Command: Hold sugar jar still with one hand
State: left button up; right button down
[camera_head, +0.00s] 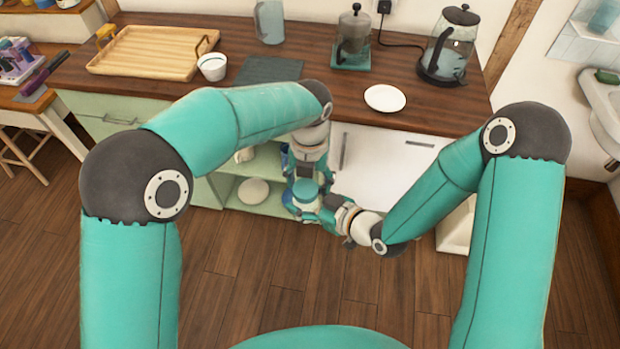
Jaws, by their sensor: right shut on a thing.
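A small jar with a teal lid (305,197), apparently the sugar jar, is in front of the open cabinet, below the counter's front edge. My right gripper (315,213) reaches in from the right and is shut on this jar, low on its side. My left gripper (304,181) points down from above and is right over the lid. Whether it touches the lid and how far its fingers are apart cannot be made out. Much of the jar is hidden by the two grippers.
The wooden counter (330,95) holds a wooden tray (150,50), a white bowl (212,67), a French press (353,38), a white saucer (385,98) and a kettle (448,48). The open green cabinet (265,165) has a white dish inside. The wooden floor in front is clear.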

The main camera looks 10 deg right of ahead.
pick_arm(q)
jog(key=shift+s+d, duration=0.1)
jog(key=shift+d, duration=0.1)
jog(key=c, duration=0.9)
jog(key=n, duration=0.6)
jog(key=shift+a, duration=0.2)
jog(key=n, duration=0.6)
jog(key=shift+a+n, duration=0.25)
jog(key=shift+n, duration=0.15)
jog(key=n, duration=0.6)
jog(key=shift+a, duration=0.25)
jog(key=n, duration=0.4)
jog(key=shift+s+a, duration=0.15)
jog(key=n, duration=0.4)
jog(key=shift+s+a, duration=0.1)
jog(key=shift+s, duration=0.05)
jog(key=n, duration=0.6)
jog(key=shift+s+r+n, duration=0.1)
jog(key=shift+s+n, duration=0.05)
jog(key=shift+n, duration=0.25)
jog(key=n, duration=0.4)
jog(key=shift+s, duration=0.1)
jog(key=n, duration=0.4)
jog(key=shift+d, duration=0.25)
jog(key=n, duration=0.6)
jog(key=shift+d+n, duration=0.25)
jog(key=shift+n, duration=0.15)
jog(key=n, duration=0.6)
jog(key=shift+d+r, duration=0.1)
jog(key=shift+d, duration=0.15)
